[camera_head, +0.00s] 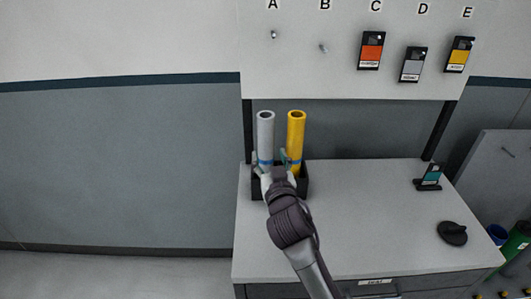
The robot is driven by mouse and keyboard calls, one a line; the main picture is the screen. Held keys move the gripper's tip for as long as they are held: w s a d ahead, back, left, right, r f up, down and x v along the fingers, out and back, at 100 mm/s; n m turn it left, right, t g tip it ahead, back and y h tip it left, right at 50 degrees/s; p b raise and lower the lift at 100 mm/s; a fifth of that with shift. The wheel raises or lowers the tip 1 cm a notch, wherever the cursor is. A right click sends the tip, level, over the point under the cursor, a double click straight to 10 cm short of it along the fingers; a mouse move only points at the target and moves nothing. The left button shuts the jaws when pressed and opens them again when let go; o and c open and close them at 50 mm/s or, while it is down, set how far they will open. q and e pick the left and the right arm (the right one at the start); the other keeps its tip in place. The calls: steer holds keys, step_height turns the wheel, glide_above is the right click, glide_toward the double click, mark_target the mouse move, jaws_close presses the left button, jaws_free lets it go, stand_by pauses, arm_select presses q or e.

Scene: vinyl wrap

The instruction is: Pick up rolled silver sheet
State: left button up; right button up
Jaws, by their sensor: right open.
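The rolled silver sheet (265,130) stands upright on the left side of a black holder (303,187) on the desk. A yellow roll (296,135) stands upright just to its right in the same holder. My right gripper (271,162) is open at the lower part of the silver roll, with one finger to its left and one between the two rolls. From this view I cannot tell whether the fingers touch the roll. My arm hides the front of the holder and the lower ends of the rolls. My left gripper is not in view.
The desk (370,215) is mostly clear to the right. A small stand with a teal card (430,178) and a black object (452,233) sit there. A board (350,80) above carries hooks and cards under letters A to E. Blue and green containers (515,240) stand at the far right.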

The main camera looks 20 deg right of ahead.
mark_target(267, 144)
steer(key=shift+w+d+f, duration=0.1)
steer(key=shift+w+d, duration=0.1)
steer(key=shift+w, duration=1.05)
steer(key=shift+w+d+r+p, duration=0.15)
steer(key=shift+w+p, duration=0.3)
steer(key=shift+w, duration=0.1)
steer(key=shift+w+d+r+p, duration=0.1)
steer(key=shift+w+p, duration=0.3)
steer(key=shift+w, duration=0.1)
steer(key=shift+w+d+f+p, duration=0.1)
steer(key=shift+w+p, duration=0.05)
steer(key=shift+w, duration=0.45)
steer(key=shift+w+d+f+p, duration=0.1)
steer(key=shift+w+p, duration=0.05)
steer(key=shift+w, duration=0.45)
steer(key=shift+w+f, duration=0.1)
steer(key=shift+w, duration=0.35)
steer(key=shift+s, duration=0.1)
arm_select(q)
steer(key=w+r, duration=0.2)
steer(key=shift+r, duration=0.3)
arm_select(e)
jaws_close()
